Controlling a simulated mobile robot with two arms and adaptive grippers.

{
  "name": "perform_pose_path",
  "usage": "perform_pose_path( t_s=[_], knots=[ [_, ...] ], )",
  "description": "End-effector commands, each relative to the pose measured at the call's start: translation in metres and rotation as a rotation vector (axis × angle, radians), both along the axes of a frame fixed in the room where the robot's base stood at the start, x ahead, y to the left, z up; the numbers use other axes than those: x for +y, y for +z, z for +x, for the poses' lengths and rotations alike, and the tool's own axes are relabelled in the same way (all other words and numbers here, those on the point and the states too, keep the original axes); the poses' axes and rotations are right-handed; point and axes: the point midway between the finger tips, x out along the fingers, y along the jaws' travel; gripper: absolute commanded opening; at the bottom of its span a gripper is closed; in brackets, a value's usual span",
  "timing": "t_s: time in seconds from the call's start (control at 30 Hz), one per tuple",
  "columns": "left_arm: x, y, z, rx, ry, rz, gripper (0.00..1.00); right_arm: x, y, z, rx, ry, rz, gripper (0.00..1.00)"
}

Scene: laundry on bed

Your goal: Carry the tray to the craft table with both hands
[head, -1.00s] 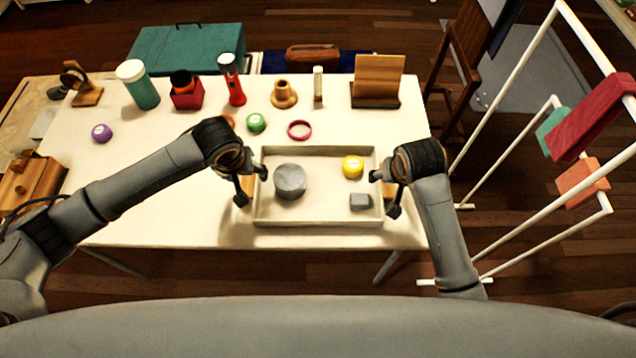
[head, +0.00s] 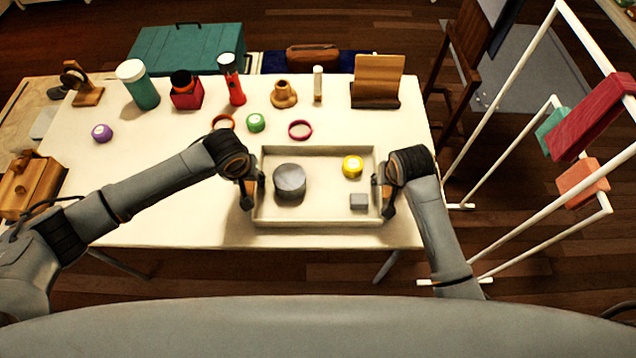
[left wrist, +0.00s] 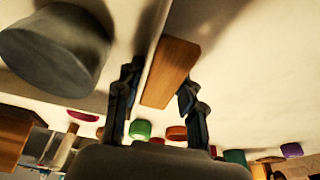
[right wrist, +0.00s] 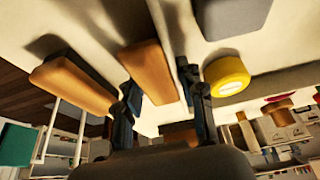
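The pale shallow tray (head: 318,222) lies on the white-topped table (head: 150,205). Inside it are a grey cylinder (head: 290,180), a yellow round piece (head: 353,166) and a small grey block (head: 359,201). My left gripper (head: 251,188) is at the tray's left end; in the left wrist view its fingers stand open on either side of a wooden handle (left wrist: 171,72). My right gripper (head: 382,193) is at the right end; in the right wrist view its open fingers are around another wooden handle (right wrist: 149,72). I cannot tell whether any finger touches. Which table is the craft table is unclear.
Behind the tray stand a red flashlight (head: 233,80), a teal bottle (head: 138,84), a wooden stand (head: 377,82) and rings. A purple piece (head: 102,133) sits left. A white drying rack (head: 515,75) and a chair (head: 465,60) are right of the table.

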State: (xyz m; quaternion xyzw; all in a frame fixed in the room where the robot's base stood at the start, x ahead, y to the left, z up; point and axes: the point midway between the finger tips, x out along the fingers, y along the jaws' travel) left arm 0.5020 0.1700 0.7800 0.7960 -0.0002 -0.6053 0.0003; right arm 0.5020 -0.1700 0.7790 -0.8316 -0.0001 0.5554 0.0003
Motion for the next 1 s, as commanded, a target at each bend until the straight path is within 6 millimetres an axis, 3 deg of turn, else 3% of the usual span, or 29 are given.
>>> perform_pose_path(
  t_s=[0.47,1.0],
  knots=[
    [0.000,0.006,0.001,-0.002,0.000,0.001,0.00,-0.001,0.006,0.000,-0.001,0.000,-0.002,0.00],
    [0.001,0.051,0.001,-0.002,0.001,0.002,0.00,-0.001,0.050,0.000,0.000,0.001,-0.004,0.00]
  ],
)
